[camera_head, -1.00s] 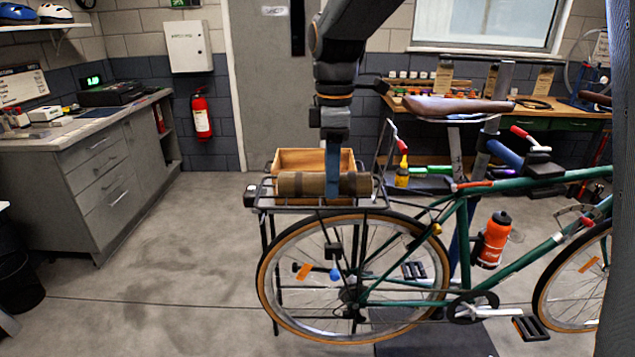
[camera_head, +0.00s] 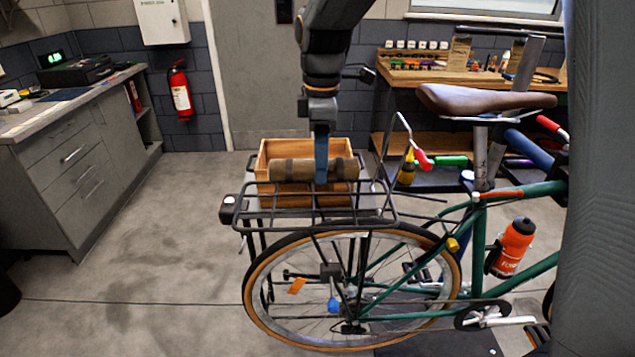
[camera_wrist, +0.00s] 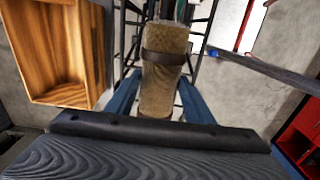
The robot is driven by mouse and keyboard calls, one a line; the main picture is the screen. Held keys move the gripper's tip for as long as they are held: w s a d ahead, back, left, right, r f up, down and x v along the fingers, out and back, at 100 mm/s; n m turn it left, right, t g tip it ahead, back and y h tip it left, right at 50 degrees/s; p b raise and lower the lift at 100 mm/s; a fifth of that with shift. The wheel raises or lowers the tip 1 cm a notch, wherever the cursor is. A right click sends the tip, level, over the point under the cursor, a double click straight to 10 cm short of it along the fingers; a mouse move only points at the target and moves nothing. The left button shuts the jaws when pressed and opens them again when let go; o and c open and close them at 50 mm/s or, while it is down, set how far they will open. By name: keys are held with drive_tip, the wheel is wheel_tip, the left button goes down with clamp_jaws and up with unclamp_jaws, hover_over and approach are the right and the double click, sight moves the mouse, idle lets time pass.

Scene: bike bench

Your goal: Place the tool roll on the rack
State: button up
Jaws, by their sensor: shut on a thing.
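The tool roll (camera_head: 290,170) is a tan cylinder with dark straps, lying level crosswise in the head view. My gripper (camera_head: 321,172) comes down from above with blue fingers and is shut on the roll. In the wrist view the roll (camera_wrist: 163,75) sits between the two blue fingers (camera_wrist: 160,100). The black wire rack (camera_head: 290,212) is over the bike's rear wheel. The roll appears over the far side of the rack; whether it touches the bars I cannot tell. The rack bars (camera_wrist: 128,40) also show behind the roll in the wrist view.
A wooden box (camera_head: 285,149) stands behind the rack, and it is at the left in the wrist view (camera_wrist: 60,50). The brown saddle (camera_head: 480,99) and a bent rack hoop rise to the right. Grey drawers (camera_head: 75,165) stand left, with open floor between.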

drive_tip(key=shift+f+p, duration=0.7)
drive_tip(key=shift+f, duration=2.25)
drive_tip(key=o, duration=1.3)
drive_tip(key=shift+f, duration=0.1)
wheel_tip(320, 180, up, 12)
drive_tip(key=b, duration=0.3)
drive_tip(key=shift+s, duration=0.1)
